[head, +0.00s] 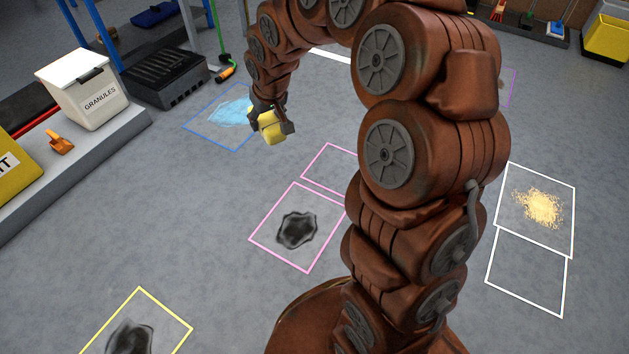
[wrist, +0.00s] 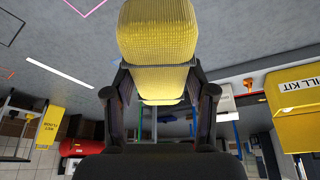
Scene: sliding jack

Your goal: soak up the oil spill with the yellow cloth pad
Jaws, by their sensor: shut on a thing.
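My gripper (head: 271,120) is shut on the yellow cloth pad (head: 270,124). In the wrist view the pad (wrist: 157,45) sits between the two dark fingers (wrist: 158,85). The gripper holds the pad in the air near a blue-outlined square with a light blue puddle (head: 228,112). One dark, oil-like spill (head: 296,231) lies in a pink-outlined square near the middle of the floor. Another dark spill (head: 130,340) lies in a yellow-outlined square at the bottom left, partly cut off by the frame. I cannot tell which dark spill the task names.
A white granules bin (head: 85,88) and an orange scoop (head: 61,142) sit on a grey ledge at left. A black grated crate (head: 165,77) stands behind. A pale granular pile (head: 542,208) lies in a white square at right. My arm hides part of the floor centre.

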